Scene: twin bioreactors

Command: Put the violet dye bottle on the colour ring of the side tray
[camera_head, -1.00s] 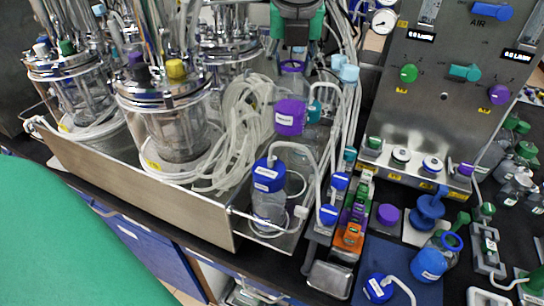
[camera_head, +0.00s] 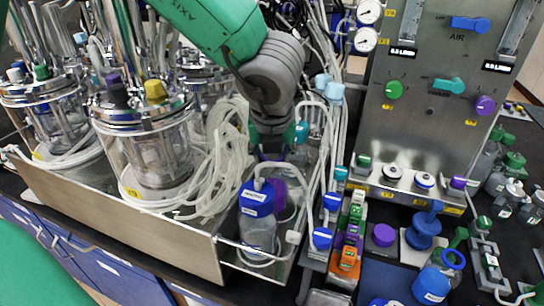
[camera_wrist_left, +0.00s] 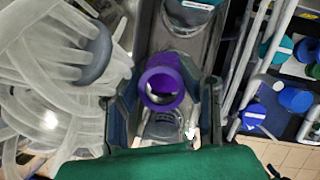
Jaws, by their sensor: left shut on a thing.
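The violet dye bottle (camera_head: 287,190) stands in the right end of the steel tray, with its violet band showing behind a blue-capped bottle (camera_head: 257,225). Its lower part is mostly hidden. My left gripper (camera_head: 269,150) reaches down from above and is shut on the bottle's top. In the left wrist view the violet cap (camera_wrist_left: 161,84) sits between the fingers. A pale ring (camera_head: 258,260) shows around the blue-capped bottle's base; I cannot tell a violet ring there. My right gripper is not in view.
Glass reactor vessels (camera_head: 150,150) and coiled tubing (camera_head: 222,150) fill the tray left of the gripper. Upright tubes (camera_head: 333,130) stand close on its right. A violet knob-like piece (camera_head: 382,235) and a blue mat (camera_head: 385,275) lie farther right, before the metal gas panel (camera_head: 430,130).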

